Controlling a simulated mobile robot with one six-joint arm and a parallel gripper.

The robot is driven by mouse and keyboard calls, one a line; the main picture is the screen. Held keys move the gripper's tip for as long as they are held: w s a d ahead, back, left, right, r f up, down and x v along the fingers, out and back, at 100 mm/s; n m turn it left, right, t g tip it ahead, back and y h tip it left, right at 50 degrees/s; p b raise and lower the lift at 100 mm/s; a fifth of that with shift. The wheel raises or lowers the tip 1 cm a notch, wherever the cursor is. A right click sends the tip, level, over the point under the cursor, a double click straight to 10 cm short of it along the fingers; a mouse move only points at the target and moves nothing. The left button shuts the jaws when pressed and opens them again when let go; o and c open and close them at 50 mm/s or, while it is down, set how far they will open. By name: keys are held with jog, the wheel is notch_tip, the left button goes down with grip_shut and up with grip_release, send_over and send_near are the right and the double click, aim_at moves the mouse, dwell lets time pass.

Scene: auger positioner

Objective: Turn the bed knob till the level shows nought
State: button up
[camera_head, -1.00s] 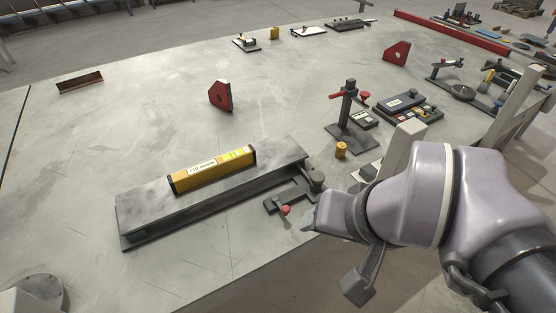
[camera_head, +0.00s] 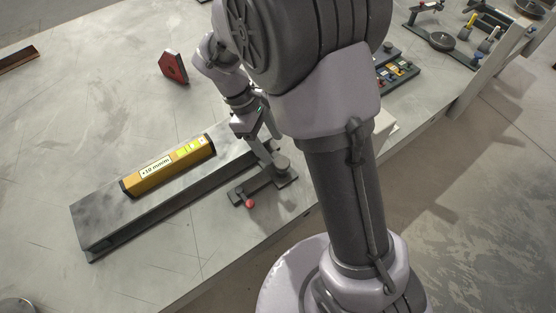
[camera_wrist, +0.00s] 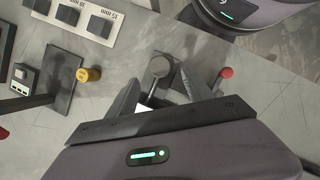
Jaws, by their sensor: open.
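The yellow level (camera_head: 168,166) lies on the long grey bed (camera_head: 105,213); its label reads about +10 mm/m. A round dark grey knob (camera_head: 282,164) stands at the bed's right end, beside a low bracket with a red ball-ended handle (camera_head: 249,203). I take this grey knob to be the bed knob. My gripper (camera_head: 266,153) is above the bed's right end, close to the knob. In the wrist view the gripper (camera_wrist: 158,88) is open, and the grey knob (camera_wrist: 160,67) shows just beyond and between the fingertips. Whether they touch it I cannot tell.
The red handle end (camera_wrist: 227,72) is right of the fingers in the wrist view. A small brass cylinder (camera_wrist: 90,74) and a dark stand (camera_wrist: 62,80) are to the left. A red angle block (camera_head: 174,67) stands behind the bed.

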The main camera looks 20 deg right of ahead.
aim_at(281, 162)
jog(key=b+x, duration=0.2)
jog(key=x, duration=0.4)
jog(key=shift+d+f, duration=0.1)
jog(key=shift+f, duration=0.1)
jog(key=shift+c, duration=0.4)
grip_shut()
jog(key=shift+r+m, duration=0.1)
jog(key=shift+m, duration=0.2)
